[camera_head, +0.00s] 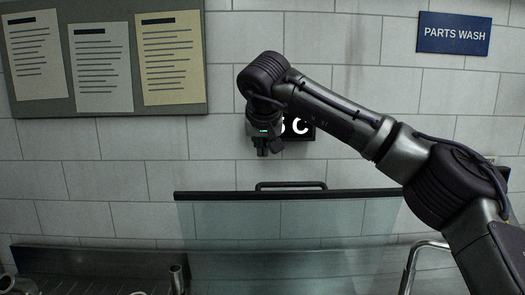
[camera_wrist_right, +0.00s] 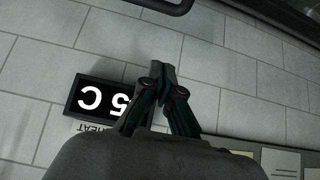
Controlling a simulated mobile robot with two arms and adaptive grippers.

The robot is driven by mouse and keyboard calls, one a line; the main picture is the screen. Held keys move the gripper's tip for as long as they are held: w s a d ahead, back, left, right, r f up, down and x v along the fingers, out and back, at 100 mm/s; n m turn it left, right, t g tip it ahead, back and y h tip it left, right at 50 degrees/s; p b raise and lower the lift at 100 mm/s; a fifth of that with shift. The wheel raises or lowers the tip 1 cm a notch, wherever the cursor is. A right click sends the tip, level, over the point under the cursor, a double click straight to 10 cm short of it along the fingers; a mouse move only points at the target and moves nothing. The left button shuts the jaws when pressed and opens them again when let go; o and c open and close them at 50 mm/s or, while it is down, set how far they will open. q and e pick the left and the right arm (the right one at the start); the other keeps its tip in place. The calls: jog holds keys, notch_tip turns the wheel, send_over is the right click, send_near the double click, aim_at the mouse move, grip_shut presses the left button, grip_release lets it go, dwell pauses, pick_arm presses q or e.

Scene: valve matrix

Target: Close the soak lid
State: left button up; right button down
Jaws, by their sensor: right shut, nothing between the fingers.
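The soak lid (camera_head: 330,220) is a clear glass panel with a dark top rail, standing raised in front of the tiled wall in the head view. Its dark bar handle (camera_head: 291,184) runs along the top rail, and a dark bar like it shows at the top edge of the right wrist view (camera_wrist_right: 168,6). My right gripper (camera_head: 264,151) is shut and empty. It points down above the handle, apart from it in the picture. Its closed fingers also show in the right wrist view (camera_wrist_right: 162,76). My left gripper is not in view.
A black display with white characters (camera_head: 302,128) is on the wall, partly hidden by my right gripper. A notice board (camera_head: 105,108) hangs at upper left, and a blue PARTS WASH sign (camera_head: 454,33) at upper right. A metal rail (camera_head: 410,266) stands at lower right.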

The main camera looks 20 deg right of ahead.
jog(key=f+p, duration=0.1)
jog(key=f, duration=0.1)
jog(key=w+f+p, duration=0.1)
jog(key=f, duration=0.1)
jog(key=f+p, duration=0.2)
jog(key=f, duration=0.1)
jog(key=shift+w+d, duration=0.15)
jog(key=shift+d, duration=0.1)
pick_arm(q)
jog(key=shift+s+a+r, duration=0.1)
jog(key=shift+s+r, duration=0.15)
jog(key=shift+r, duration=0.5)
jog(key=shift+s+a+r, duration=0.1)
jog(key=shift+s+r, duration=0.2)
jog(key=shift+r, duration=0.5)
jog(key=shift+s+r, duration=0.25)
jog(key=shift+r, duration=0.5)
pick_arm(e)
jog(key=shift+w+f, duration=0.1)
jog(key=shift+f, duration=0.1)
